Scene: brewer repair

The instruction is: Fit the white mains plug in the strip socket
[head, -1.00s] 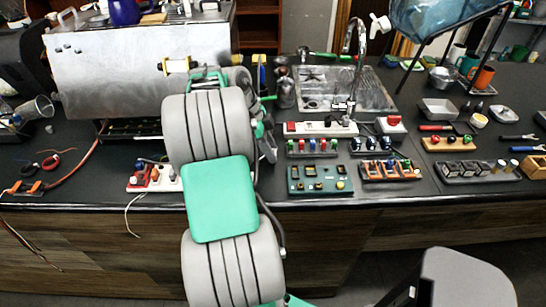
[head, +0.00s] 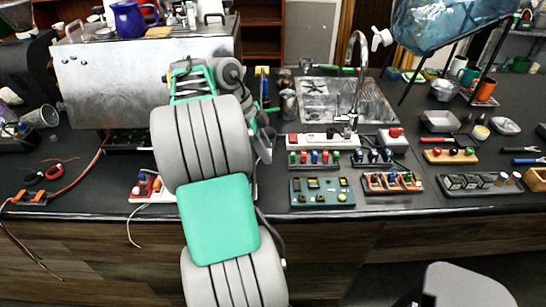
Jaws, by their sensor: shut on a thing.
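The long white strip (head: 322,141) with a red end, which looks like the strip socket, lies on the dark bench behind the small boards. My gripper (head: 262,150) shows only in part, as grey and green pieces to the right of my large grey arm link. It is left of the strip and apart from it in the picture. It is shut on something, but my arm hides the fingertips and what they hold. I cannot make out the white mains plug. A thin white cable (head: 130,225) hangs over the bench's front edge at the left.
A big metal machine (head: 140,85) stands behind my arm. A metal sink with a tap (head: 357,70) is behind the strip. A green board (head: 322,192) and several small racks lie in front.

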